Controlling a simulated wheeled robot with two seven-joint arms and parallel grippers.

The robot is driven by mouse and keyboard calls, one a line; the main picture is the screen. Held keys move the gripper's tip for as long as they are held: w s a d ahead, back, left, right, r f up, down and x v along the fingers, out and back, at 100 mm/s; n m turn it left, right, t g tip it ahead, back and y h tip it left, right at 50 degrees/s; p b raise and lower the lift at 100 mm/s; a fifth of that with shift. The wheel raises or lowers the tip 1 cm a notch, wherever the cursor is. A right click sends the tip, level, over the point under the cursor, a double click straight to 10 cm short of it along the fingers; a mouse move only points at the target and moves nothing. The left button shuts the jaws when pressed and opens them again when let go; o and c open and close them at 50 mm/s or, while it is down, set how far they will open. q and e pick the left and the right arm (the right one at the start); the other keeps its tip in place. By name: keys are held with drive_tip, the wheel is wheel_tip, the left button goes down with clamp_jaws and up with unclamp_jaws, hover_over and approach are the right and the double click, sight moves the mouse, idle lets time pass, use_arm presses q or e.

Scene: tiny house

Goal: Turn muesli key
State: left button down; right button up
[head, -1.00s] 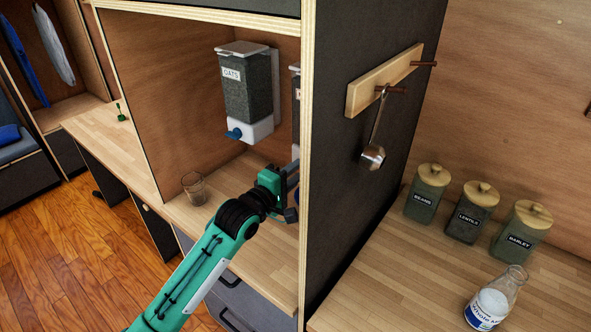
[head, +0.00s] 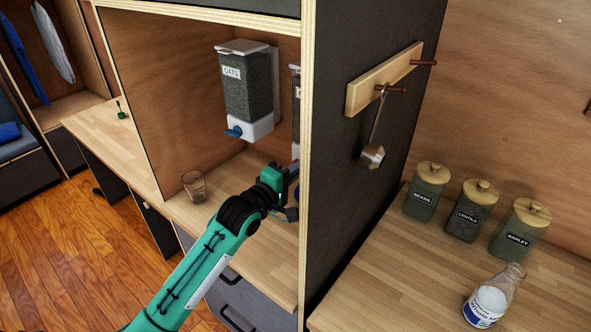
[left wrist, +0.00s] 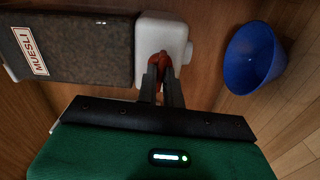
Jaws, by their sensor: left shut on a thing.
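The muesli dispenser (left wrist: 85,50) shows in the left wrist view, lying sideways in the picture, with a dark body, a "MUESLI" label and a white outlet block (left wrist: 172,30). Its red-orange key (left wrist: 161,59) is on the outlet's face. My left gripper (left wrist: 162,75) is shut on the key, its fingertips covering part of it. In the head view the muesli dispenser (head: 296,85) is mostly hidden behind the cabinet's side panel. My left gripper (head: 292,175) reaches in there, its fingertips hidden by the panel edge. My right gripper is not in view.
A blue bowl (left wrist: 255,58) stands near the outlet. The oats dispenser (head: 246,90) with a blue key hangs to the left, with a glass (head: 194,186) on the counter below. The cabinet side panel (head: 360,140) stands close to my left gripper.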

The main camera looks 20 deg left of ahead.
use_arm(q)
drive_tip(key=shift+m+p, duration=3.4)
drive_tip(key=shift+m, duration=14)
drive_tip(key=c, duration=1.5)
unclamp_jaws()
drive_tip(key=shift+c, duration=0.2)
